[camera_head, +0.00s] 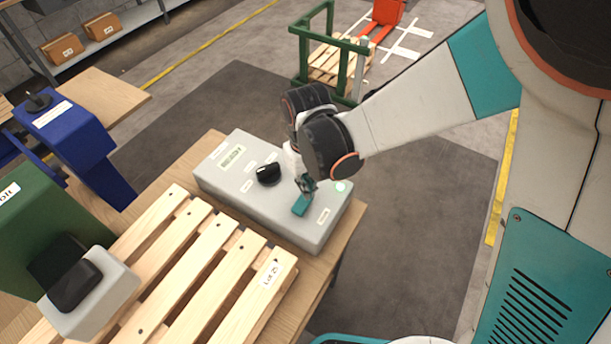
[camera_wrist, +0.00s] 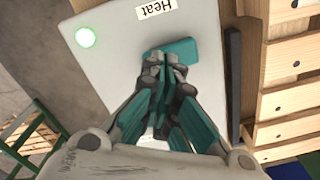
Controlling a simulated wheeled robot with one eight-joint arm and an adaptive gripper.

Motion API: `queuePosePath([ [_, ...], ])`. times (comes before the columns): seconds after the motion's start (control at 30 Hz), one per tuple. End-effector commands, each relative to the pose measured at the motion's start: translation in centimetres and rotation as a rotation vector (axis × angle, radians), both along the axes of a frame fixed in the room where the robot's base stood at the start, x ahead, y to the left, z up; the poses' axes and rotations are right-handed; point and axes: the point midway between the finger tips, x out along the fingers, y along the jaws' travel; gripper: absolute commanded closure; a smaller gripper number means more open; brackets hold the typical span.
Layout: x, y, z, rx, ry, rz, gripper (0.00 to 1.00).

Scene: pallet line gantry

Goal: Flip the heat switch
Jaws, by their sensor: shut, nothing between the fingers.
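The grey control box (camera_head: 226,187) lies on the wooden table. Near its right end is a teal switch paddle (camera_head: 301,206), which also shows in the wrist view (camera_wrist: 184,47) close to the label reading "Heat" (camera_wrist: 157,8). My gripper (camera_head: 306,184) is shut and empty, pointing down over the box. In the wrist view its fingertips (camera_wrist: 163,63) overlap the near side of the paddle and hide part of it. I cannot tell whether they touch. A green light (camera_wrist: 85,38) glows on the box; it also shows in the head view (camera_head: 340,187).
A black knob (camera_head: 268,173) and a display panel (camera_head: 232,157) are on the same box, left of my gripper. A wooden pallet (camera_head: 190,262) lies in front of the box. A green frame cart (camera_head: 330,45) stands behind on open floor.

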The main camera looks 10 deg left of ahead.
Motion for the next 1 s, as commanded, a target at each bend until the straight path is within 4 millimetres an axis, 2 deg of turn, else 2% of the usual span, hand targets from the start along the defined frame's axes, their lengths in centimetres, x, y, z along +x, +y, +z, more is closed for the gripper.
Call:
queuePosePath([
  [1.0, 0.0, 0.0, -1.4, 0.000, 0.000, 0.000, 1.00],
])
